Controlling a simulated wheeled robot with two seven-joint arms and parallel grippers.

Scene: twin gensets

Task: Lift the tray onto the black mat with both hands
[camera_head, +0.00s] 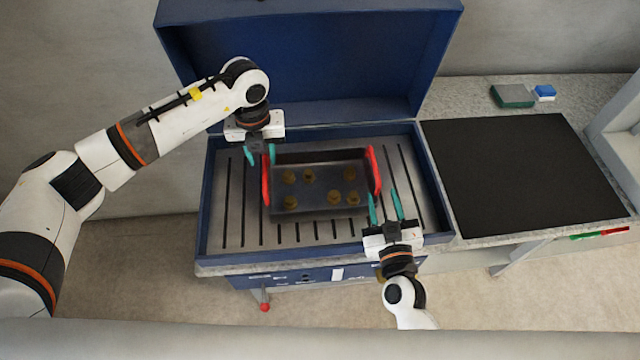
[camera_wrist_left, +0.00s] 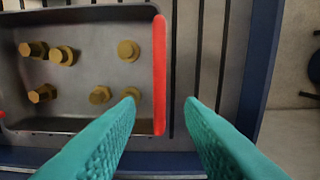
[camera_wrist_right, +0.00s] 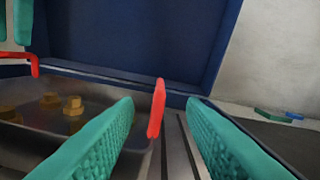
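The dark metal tray (camera_head: 312,194) holds several brass bolts (camera_head: 309,175) and sits inside a blue chest. It has a red left handle (camera_head: 265,180) and a red right handle (camera_head: 373,170). My left gripper (camera_head: 260,156) is open near the far end of the left handle, which appears between its fingers in the left wrist view (camera_wrist_left: 160,75). My right gripper (camera_head: 384,193) is open near the right handle, which shows between its fingertips in the right wrist view (camera_wrist_right: 156,108). Neither gripper visibly grasps a handle. The black mat (camera_head: 520,170) lies flat on the right and is empty.
The blue chest (camera_head: 203,215) has a slotted floor, raised rims and an open lid (camera_head: 310,60) standing behind the tray. The chest's right wall stands between tray and mat. A green box (camera_head: 512,96) and a blue box (camera_head: 544,92) lie behind the mat.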

